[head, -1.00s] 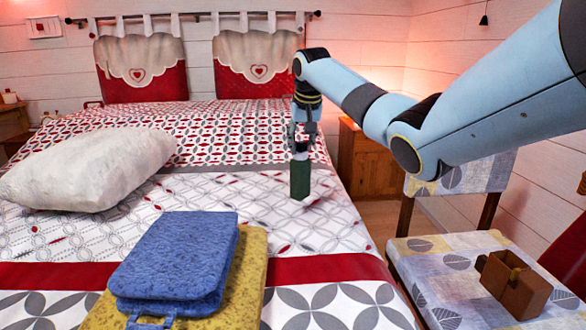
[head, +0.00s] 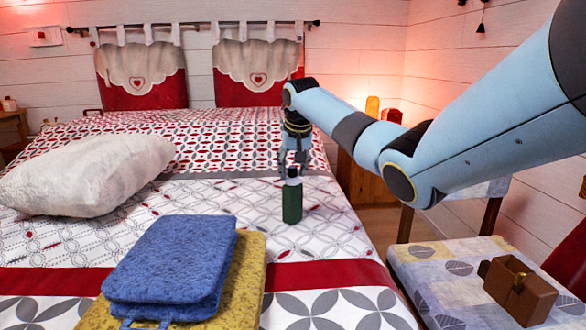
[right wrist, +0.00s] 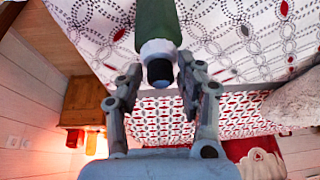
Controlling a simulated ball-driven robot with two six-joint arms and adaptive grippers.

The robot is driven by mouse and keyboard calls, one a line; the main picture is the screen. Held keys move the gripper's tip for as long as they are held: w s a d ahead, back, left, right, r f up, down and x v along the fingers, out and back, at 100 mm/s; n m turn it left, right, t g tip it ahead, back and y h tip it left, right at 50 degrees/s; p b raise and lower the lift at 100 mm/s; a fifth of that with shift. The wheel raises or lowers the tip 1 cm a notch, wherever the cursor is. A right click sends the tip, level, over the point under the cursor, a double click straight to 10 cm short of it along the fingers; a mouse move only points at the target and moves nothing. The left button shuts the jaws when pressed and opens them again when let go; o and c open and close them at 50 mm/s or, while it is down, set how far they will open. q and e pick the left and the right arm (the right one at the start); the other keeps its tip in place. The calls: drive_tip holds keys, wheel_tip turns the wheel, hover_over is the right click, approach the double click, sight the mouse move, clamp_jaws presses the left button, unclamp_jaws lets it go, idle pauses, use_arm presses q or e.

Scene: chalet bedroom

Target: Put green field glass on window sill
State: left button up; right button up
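The green field glass (head: 292,204) is a dark green cylinder with a pale collar, upright over the bed in the head view. In the right wrist view its green body (right wrist: 157,18) runs to the top edge, and its white collar and black end face the camera. My left gripper and the window sill are not in view.
The bed (head: 225,190) carries a white pillow (head: 88,176) and a blue case (head: 172,265) on a yellow one (head: 238,288). A chair (head: 440,275) at the right holds a brown box (head: 519,289). A wooden nightstand (head: 370,180) stands behind my right arm.

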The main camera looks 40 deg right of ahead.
drive_tip(key=shift+o, duration=0.8)
